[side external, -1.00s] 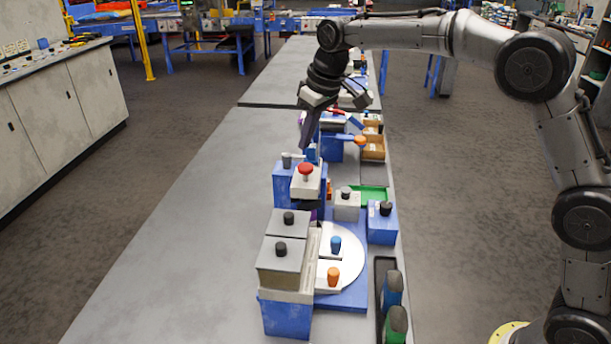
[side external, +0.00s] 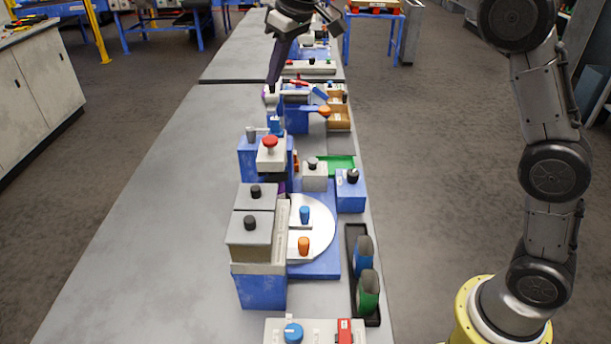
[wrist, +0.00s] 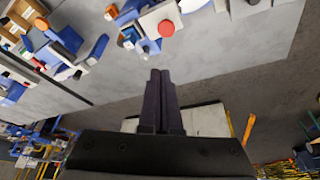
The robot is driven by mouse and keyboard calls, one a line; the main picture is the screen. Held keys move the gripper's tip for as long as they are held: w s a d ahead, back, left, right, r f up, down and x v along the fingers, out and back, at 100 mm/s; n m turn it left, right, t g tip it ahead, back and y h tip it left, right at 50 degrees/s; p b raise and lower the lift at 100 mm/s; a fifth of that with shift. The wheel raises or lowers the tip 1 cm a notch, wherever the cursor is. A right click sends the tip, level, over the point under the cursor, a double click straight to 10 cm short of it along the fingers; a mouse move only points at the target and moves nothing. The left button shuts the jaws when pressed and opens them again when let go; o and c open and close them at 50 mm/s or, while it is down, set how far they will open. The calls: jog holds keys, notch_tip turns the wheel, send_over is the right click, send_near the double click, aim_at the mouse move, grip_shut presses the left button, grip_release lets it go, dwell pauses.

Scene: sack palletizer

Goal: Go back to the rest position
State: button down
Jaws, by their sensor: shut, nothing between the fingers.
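My gripper (side external: 273,82) is at the top of the side external view, above the far part of the grey table (side external: 165,190). Its dark fingers point down and are shut together with nothing between them. The wrist view shows the same closed fingers (wrist: 160,78) against the table edge and the floor. The gripper appears apart from everything on the table. The upper part of my arm is cut off by the top of the side external view.
A blue station with a red button (side external: 269,142) stands nearer on the table. Closer still are grey boxes on a blue base (side external: 262,291), a white turntable (side external: 322,240) and a black tray (side external: 352,238) with blue and green items. The table's left side is clear.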

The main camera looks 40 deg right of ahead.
jog(key=s+d+r+m+t, duration=0.1)
jog(key=s+d+r, duration=0.2)
jog(key=s, duration=0.7)
jog(key=s+d+r+t, duration=0.1)
jog(key=s+d+r, duration=0.15)
jog(key=s, duration=0.85)
jog(key=s+d+f+m+h, duration=0.1)
jog(key=s+f, duration=1.4)
jog(key=shift+s+d+f+m, duration=0.15)
jog(key=shift+d+f+m, duration=0.15)
jog(key=shift+m, duration=0.1)
